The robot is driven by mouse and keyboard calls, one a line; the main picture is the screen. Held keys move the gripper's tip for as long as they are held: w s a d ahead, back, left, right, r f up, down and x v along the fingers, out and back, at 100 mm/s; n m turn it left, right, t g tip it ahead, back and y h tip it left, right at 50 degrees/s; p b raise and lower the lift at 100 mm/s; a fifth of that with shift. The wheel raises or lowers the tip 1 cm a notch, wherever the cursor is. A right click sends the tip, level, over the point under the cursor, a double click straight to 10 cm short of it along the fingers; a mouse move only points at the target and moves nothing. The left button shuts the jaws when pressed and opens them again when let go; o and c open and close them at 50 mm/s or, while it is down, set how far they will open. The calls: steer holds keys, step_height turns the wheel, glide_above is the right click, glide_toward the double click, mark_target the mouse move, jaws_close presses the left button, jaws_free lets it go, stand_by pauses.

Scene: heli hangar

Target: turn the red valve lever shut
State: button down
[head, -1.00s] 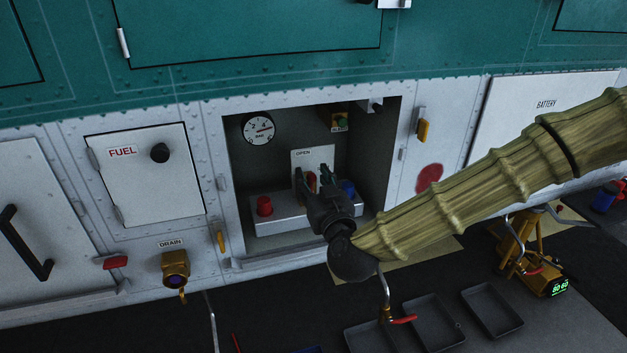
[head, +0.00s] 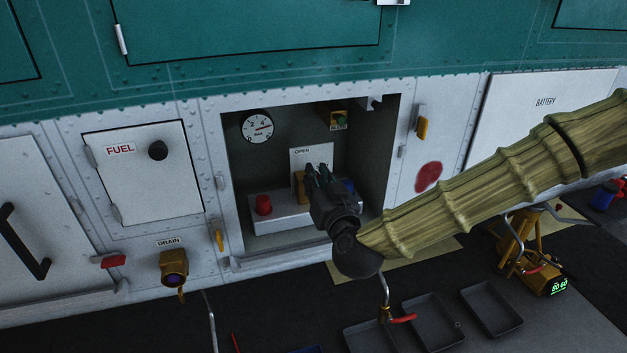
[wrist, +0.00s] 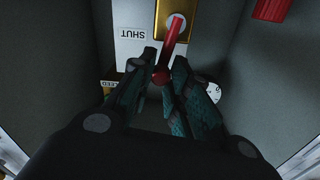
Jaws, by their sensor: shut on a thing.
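The red valve lever (wrist: 170,48) runs from a round pivot on a brass plate (wrist: 150,18) to a ball end between my fingers in the wrist view. My gripper (wrist: 161,84) is shut on it near the ball. A SHUT label (wrist: 131,34), upside down in this view, lies to the left of the lever. In the head view my gripper (head: 322,176) is inside the open bay and hides the lever. A sliver of the brass plate (head: 298,187) shows left of it, below the OPEN label (head: 302,152).
The bay holds a pressure gauge (head: 257,127), a red knob (head: 263,205) on the left, a blue knob (head: 348,187) partly behind my gripper, and a green button (head: 340,120) at upper right. The bay's walls and lower sill (head: 275,256) surround my gripper closely.

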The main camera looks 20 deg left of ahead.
steer(key=shift+w+d+f+m+b, duration=0.5)
steer(key=shift+f+m+b, duration=0.45)
steer(key=shift+m, duration=1.65)
steer(key=shift+w+d+f+m+b, duration=0.35)
steer(key=shift+d+f+m+b, duration=0.55)
steer(key=shift+m, duration=1.7)
steer(key=shift+w+d+f+m+b, duration=0.45)
steer(key=shift+f+m+b, duration=0.5)
steer(key=shift+m, duration=1.65)
steer(key=shift+s+r, duration=0.1)
steer(key=c, duration=1.3)
jaws_free()
steer(key=shift+c, duration=0.2)
steer(key=shift+s, duration=0.1)
steer(key=v, duration=1.2)
